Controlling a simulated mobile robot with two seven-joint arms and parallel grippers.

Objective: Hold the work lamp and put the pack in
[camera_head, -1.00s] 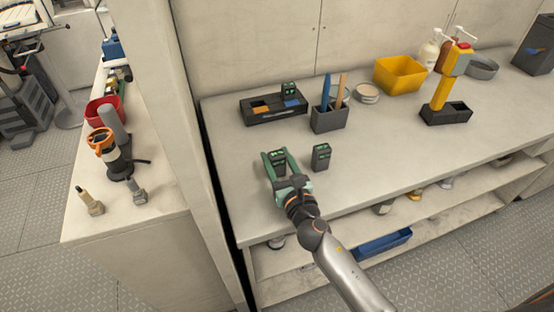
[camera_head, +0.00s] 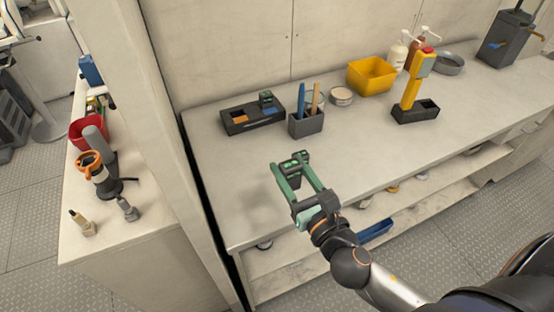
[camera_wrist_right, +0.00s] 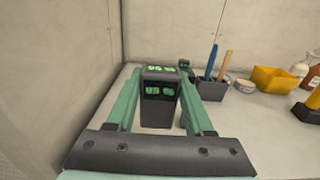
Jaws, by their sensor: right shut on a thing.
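My right gripper (camera_head: 298,165) is shut on a dark pack (camera_head: 301,155) with green marks, over the front left of the counter. In the right wrist view the pack (camera_wrist_right: 159,108) sits upright between the two green fingers. Another green-marked pack (camera_head: 266,97) stands in the dark charger tray (camera_head: 238,127) at the back left. My left gripper is not in view.
A dark holder (camera_head: 306,124) with blue and tan tools stands beside the tray. A yellow bin (camera_head: 371,75), bottles (camera_head: 397,54) and a grey bowl (camera_head: 447,63) line the back. The counter (camera_head: 370,150) between my gripper and the lamp is clear. A wall panel stands left.

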